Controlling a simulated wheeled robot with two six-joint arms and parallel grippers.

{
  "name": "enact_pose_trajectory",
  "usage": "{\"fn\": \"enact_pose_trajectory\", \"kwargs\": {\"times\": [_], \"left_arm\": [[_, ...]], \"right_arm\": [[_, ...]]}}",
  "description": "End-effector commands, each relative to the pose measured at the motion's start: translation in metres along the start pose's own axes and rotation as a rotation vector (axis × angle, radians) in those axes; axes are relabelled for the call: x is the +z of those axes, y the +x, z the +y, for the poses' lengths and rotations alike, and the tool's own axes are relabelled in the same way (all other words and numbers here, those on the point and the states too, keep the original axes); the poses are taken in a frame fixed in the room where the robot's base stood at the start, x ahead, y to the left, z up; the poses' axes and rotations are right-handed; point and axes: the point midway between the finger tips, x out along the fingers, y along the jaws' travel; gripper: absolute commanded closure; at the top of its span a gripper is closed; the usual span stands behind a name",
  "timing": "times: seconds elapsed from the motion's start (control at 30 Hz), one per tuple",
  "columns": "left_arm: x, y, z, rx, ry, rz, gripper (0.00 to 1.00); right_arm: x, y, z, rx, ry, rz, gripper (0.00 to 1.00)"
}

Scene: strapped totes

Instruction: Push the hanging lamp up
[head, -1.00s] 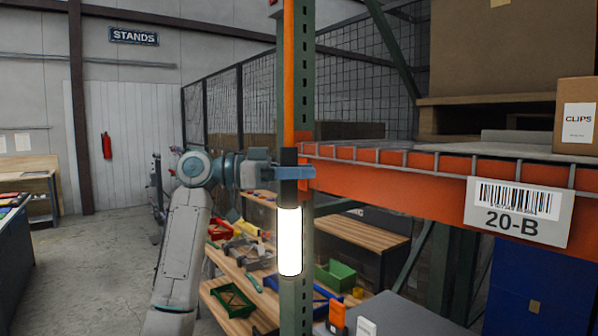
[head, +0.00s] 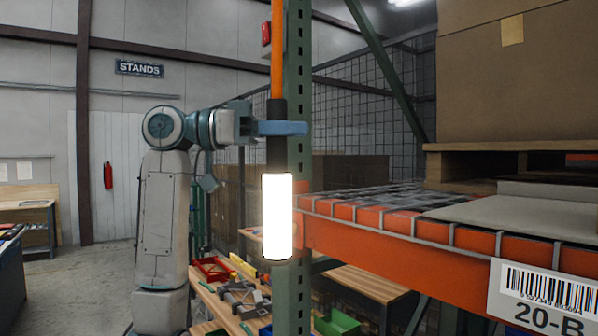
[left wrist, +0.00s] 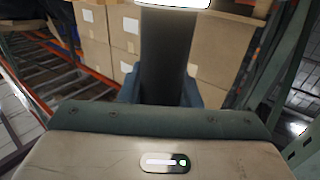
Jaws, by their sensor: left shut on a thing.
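The hanging lamp (head: 277,217) is a lit white tube with a black top, hung upright on an orange cord (head: 276,60). It hangs in front of the green rack post (head: 300,90). My left gripper (head: 282,128) is shut on the lamp's black top part, above the lit tube. In the left wrist view the lamp's dark handle (left wrist: 167,60) stands between the fingers, with the bright tube at the top edge. My right gripper is in neither view.
An orange rack beam (head: 400,247) with a wire deck lies right of the lamp and carries a label, 20-B (head: 540,300). A large carton (head: 520,80) sits on a pallet above it. A bench with bins (head: 215,268) is below. Floor at the left is clear.

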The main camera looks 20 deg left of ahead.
Motion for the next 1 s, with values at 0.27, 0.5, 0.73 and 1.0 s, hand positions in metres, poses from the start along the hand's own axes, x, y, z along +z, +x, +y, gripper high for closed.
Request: {"fn": "enact_pose_trajectory", "kwargs": {"times": [0.27,0.5,0.73,1.0], "left_arm": [[-0.065,-0.004,0.009,-0.009,-0.006,0.0,1.0],[-0.083,-0.004,0.009,-0.009,-0.007,0.0,1.0],[-0.086,-0.005,0.009,-0.01,-0.006,0.004,1.0],[-0.088,-0.005,0.009,-0.011,-0.004,0.006,0.5]], "right_arm": [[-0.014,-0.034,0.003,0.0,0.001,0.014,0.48],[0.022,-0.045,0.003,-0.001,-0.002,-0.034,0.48],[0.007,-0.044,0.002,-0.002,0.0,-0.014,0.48],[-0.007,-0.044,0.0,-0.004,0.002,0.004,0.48]]}}
